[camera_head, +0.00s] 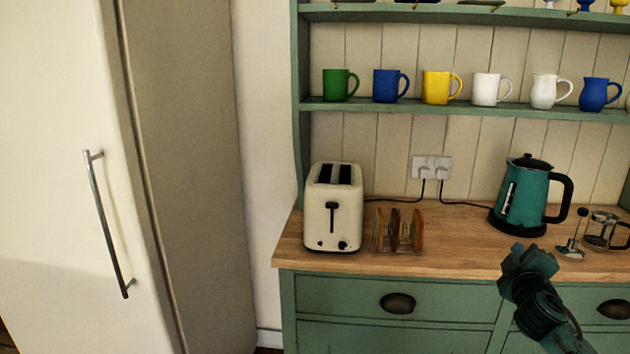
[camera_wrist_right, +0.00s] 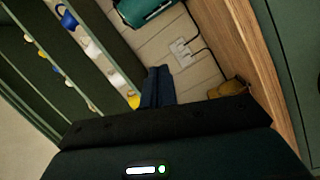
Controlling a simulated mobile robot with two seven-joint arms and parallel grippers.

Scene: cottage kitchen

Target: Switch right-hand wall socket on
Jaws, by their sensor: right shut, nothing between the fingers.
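A white double wall socket (camera_head: 432,167) is on the cream panelled wall behind the counter, with a plug and black cable in each half. Its right-hand half (camera_head: 442,168) is the one nearer the kettle. The switch positions are too small to tell. The socket also shows, tilted, in the right wrist view (camera_wrist_right: 184,51), beyond the fingers. My right gripper (camera_head: 527,262) is in front of the counter's edge, right of and lower than the socket, and apart from it. Its fingers (camera_wrist_right: 158,86) are shut together and empty. My left gripper is not in view.
A green kettle (camera_head: 527,198) stands right of the socket, with a glass cafetière (camera_head: 604,232) beyond it. A cream toaster (camera_head: 334,208) and a toast rack (camera_head: 397,232) stand left. A shelf (camera_head: 460,107) with mugs is above. The wooden counter (camera_head: 455,240) is clear before the socket.

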